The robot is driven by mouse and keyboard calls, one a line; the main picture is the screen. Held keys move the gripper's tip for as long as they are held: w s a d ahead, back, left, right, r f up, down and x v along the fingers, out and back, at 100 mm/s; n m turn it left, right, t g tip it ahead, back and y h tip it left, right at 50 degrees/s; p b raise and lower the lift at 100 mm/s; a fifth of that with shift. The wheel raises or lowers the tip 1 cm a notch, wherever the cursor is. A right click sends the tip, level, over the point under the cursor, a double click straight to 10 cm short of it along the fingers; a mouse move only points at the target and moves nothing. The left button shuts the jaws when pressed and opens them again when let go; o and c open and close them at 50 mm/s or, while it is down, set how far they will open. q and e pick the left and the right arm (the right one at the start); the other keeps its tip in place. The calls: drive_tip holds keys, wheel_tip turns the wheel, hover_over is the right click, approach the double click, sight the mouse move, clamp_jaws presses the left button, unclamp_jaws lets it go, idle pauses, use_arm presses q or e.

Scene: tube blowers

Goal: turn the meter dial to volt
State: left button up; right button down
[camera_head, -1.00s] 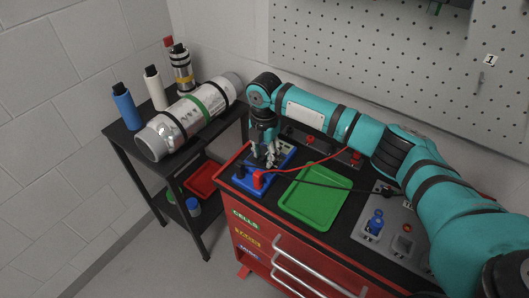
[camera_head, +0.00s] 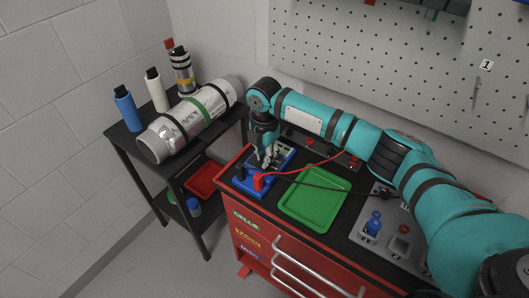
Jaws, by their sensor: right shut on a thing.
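The blue meter (camera_head: 252,187) lies on the top of the red cabinet at its left end. A red plug (camera_head: 259,181) and a black plug (camera_head: 240,172) stand at its front edge, with leads running off to the right. My right gripper (camera_head: 266,163) points down over the meter, its fingers closed at the middle of the meter's face. It is shut on the meter dial, which the fingers hide. The dial's setting cannot be read. My left gripper is out of view.
A green tray (camera_head: 313,221) lies right of the meter, with the black lead across it. A grey panel with a blue part (camera_head: 374,223) is farther right. The black side table (camera_head: 122,136) holds a large silver cylinder (camera_head: 164,137) and several bottles. A pegboard (camera_head: 380,75) stands behind.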

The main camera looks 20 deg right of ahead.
drive_tip(key=m+p, duration=0.2)
drive_tip(key=p, duration=0.1)
drive_tip(key=m+p, duration=0.1)
drive_tip(key=m, duration=0.1)
drive_tip(key=shift+r, duration=0.25)
drive_tip(key=shift+f+m+p, duration=0.2)
drive_tip(key=shift+m+p, duration=1.3)
drive_tip(key=shift+m, duration=0.2)
drive_tip(key=c, duration=1.3)
unclamp_jaws()
wheel_tip(320, 180, up, 12)
